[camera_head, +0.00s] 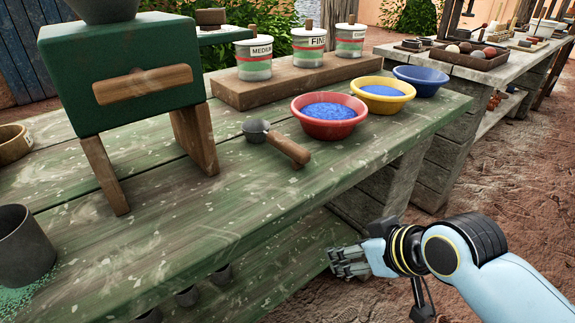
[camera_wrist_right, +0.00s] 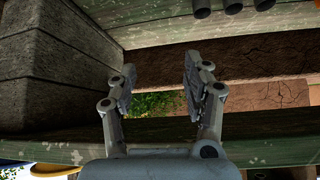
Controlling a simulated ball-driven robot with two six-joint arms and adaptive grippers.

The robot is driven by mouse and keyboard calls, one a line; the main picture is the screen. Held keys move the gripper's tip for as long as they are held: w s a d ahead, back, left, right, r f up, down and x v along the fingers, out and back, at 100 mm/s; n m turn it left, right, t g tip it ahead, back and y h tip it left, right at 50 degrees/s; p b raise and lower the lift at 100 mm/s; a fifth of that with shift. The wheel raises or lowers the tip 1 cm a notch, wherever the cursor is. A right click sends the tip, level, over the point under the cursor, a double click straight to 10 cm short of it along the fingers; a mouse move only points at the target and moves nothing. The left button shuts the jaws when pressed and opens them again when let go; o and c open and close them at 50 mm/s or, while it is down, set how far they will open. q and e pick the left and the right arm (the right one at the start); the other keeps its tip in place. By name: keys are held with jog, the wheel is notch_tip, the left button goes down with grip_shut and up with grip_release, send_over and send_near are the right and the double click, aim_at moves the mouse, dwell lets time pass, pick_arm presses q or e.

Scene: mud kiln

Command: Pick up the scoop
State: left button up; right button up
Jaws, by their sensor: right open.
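The scoop (camera_head: 276,140) lies on the green, paint-flecked table (camera_head: 200,222). It has a dark metal bowl at the left and a wooden handle pointing down and right toward the table's front edge. My right gripper (camera_head: 346,263) is in front of the table, below the level of its top and apart from the scoop. In the right wrist view the right gripper (camera_wrist_right: 158,85) is open, with nothing between its fingers. The scoop does not show in that view. My left gripper is not in view.
A red bowl (camera_head: 329,129), a yellow bowl (camera_head: 383,106) and a blue bowl (camera_head: 420,81) stand right of the scoop. A green box on wooden legs (camera_head: 110,100) stands left. Labelled tins (camera_head: 308,49) sit on a wooden riser (camera_head: 290,87) behind. The tabletop's front middle is clear.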

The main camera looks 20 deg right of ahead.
notch_tip(320, 180, up, 11)
jog(key=a+n+t+y, duration=0.1)
jog(key=a, duration=0.1)
jog(key=n+t+y, duration=0.1)
jog(key=t+y, duration=0.1)
jog(key=t, duration=0.1)
send_near(282, 138)
jog(key=shift+t, duration=0.4)
jog(key=x, duration=0.3)
jog(key=b+x, duration=0.1)
jog(key=shift+a+f, duration=0.45)
jog(key=shift+f, duration=0.05)
jog(key=x, duration=0.2)
jog(key=b+x, duration=0.1)
jog(key=x, duration=0.2)
jog(key=shift+w+d+b, duration=0.2)
jog(key=shift+w+b, duration=0.1)
jog(key=shift+w, duration=0.25)
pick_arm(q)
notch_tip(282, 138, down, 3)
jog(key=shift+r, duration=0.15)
pick_arm(e)
jog(key=shift+c, duration=0.3)
grip_shut()
